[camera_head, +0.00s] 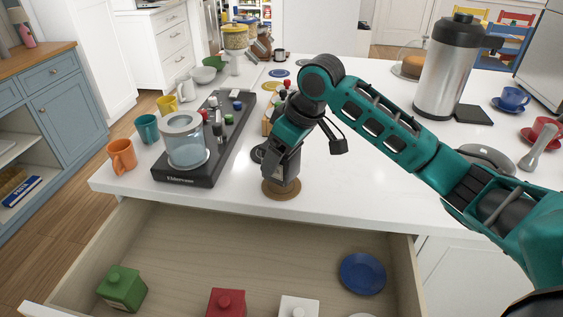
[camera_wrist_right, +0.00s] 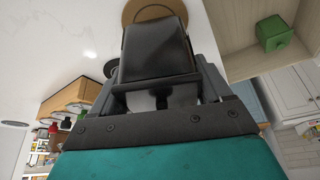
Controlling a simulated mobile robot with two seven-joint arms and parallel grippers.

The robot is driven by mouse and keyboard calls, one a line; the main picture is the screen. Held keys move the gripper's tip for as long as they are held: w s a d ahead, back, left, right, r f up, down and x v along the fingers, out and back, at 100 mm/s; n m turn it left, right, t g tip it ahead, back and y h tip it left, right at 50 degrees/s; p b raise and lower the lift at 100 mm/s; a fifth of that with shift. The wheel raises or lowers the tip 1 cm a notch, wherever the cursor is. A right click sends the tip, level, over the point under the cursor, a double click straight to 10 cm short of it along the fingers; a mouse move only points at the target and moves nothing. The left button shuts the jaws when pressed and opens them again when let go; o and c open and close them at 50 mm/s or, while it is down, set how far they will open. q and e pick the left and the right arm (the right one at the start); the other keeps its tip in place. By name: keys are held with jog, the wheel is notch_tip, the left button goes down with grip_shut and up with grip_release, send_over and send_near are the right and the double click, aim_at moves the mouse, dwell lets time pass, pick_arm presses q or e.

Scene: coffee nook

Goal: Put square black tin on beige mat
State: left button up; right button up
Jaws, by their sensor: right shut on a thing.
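The square black tin (camera_wrist_right: 155,52) is between the fingers of my right gripper (camera_wrist_right: 158,90). In the head view the gripper (camera_head: 284,168) points down near the front edge of the white counter, with the dark tin (camera_head: 288,181) at its tip. The round beige-brown mat (camera_head: 281,194) lies directly under the tin on the counter. The mat also shows past the tin in the wrist view (camera_wrist_right: 130,12). I cannot tell whether the tin touches the mat. My left gripper is not in view.
A black coffee machine with a glass jar (camera_head: 186,146) stands to the left, beside an orange mug (camera_head: 122,156). An open drawer (camera_head: 230,237) below the edge holds green, red and white tins and a blue plate (camera_head: 362,273). A steel flask (camera_head: 445,70) stands at the right.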

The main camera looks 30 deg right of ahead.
aim_at(281, 164)
jog(key=shift+f, duration=1.35)
jog(key=shift+f, duration=0.2)
jog(key=o, duration=1.1)
jog(key=shift+r, duration=0.15)
jog(key=v, duration=1.2)
